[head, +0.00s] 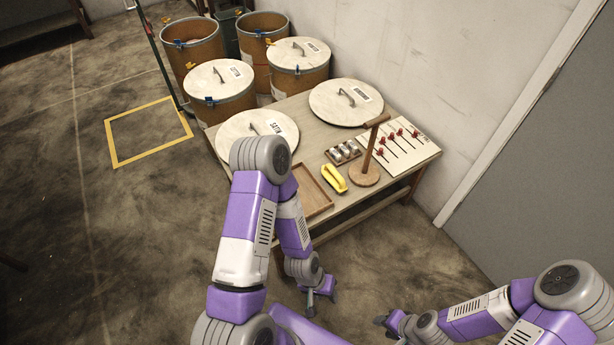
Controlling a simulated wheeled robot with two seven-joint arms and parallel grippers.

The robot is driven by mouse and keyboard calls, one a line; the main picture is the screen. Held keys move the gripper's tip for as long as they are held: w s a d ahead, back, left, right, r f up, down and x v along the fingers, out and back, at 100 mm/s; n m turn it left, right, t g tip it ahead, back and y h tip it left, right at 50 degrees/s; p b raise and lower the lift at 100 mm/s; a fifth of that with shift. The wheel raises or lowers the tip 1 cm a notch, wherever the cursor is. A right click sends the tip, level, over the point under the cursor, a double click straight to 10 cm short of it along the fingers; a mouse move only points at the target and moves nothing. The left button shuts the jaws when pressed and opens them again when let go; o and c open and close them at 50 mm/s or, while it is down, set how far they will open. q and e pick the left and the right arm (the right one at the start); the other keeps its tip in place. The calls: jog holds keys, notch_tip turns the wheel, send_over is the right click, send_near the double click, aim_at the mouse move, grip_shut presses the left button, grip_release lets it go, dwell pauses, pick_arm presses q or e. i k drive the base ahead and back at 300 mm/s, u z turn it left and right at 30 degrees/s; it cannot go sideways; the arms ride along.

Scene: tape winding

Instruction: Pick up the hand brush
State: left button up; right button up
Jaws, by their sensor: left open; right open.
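A small yellow item with a handle, which looks like the hand brush (334,178), lies on the wooden table (408,170) between a wooden tray and a wooden stand. My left gripper (322,300) hangs open and empty in front of the table, below and apart from the brush. My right gripper (383,324) is open at the bottom of the view, further right and away from the table. Its fingers are small and partly hidden by my arm.
The shallow wooden tray (328,203) is partly behind my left arm. The wooden stand (364,176), a small rack of metal cylinders (342,152) and a white board with red-handled tools (376,150) are close by. Round lids (346,102) fill the table's back. Drums (220,88) stand behind.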

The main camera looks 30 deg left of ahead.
aim_at(330, 174)
jog(key=i, duration=1.4)
jog(key=u, duration=1.95)
